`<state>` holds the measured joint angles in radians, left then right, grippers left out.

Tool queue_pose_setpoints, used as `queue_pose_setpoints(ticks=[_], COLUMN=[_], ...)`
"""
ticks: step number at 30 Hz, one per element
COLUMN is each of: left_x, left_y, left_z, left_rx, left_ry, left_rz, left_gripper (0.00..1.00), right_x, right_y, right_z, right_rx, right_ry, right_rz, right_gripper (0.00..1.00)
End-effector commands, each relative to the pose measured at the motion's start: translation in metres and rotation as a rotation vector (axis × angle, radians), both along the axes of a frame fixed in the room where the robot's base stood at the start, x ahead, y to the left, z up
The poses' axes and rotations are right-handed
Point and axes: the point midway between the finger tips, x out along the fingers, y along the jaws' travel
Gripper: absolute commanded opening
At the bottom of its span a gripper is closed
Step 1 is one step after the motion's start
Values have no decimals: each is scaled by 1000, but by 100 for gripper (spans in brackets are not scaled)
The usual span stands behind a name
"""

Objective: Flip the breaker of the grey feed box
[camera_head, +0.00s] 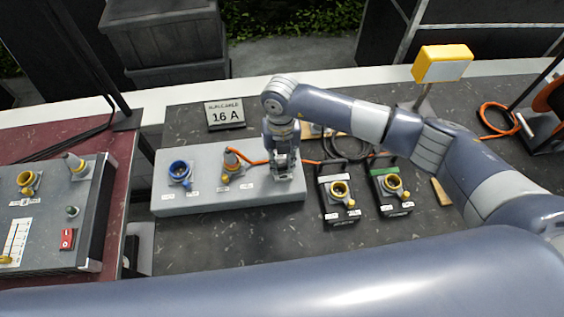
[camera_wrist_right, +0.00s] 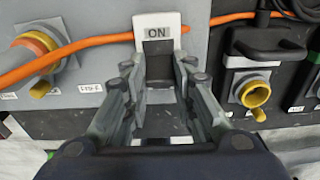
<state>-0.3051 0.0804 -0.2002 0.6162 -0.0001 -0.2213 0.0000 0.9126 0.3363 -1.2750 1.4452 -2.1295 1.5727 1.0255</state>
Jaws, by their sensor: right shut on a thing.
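The grey feed box (camera_head: 225,200) lies on the dark table, with a blue socket (camera_head: 179,171) and a plugged yellow socket (camera_head: 231,172) on its top. Its breaker (camera_wrist_right: 158,22) shows in the right wrist view as a white plate marked ON above a dark part. My right gripper (camera_head: 284,172) is at the right end of the box, pointing down. In the wrist view its fingers (camera_wrist_right: 158,80) are on both sides of the dark breaker part and shut on it. The gripper hides the breaker in the head view. My left gripper is not in view.
An orange cable (camera_wrist_right: 85,57) runs across the box past the breaker. Two black boxes with yellow sockets (camera_head: 338,195) (camera_head: 391,190) stand just right of it. A 16 A sign (camera_head: 224,114) stands behind. A red-switched panel (camera_head: 50,225) is at the left.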

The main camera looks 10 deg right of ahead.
Motion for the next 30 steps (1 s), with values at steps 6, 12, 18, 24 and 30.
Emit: queue_pose_setpoints(ticks=[6, 12, 18, 24, 30], left_x=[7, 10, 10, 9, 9], left_y=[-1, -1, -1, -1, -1], left_z=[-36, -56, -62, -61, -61], left_rx=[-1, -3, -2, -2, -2], left_ry=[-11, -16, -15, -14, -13], left_rz=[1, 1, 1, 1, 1], left_gripper=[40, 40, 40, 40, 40], right_x=[9, 13, 14, 14, 14], right_y=[0, 0, 0, 0, 0], right_z=[-6, -4, 0, 2, 2], right_rx=[-3, -2, 1, 1, 1], right_ry=[152, 257, 303, 306, 305], right_rz=[-4, -2, -1, 0, 0], right_gripper=[1, 1, 1, 1, 45])
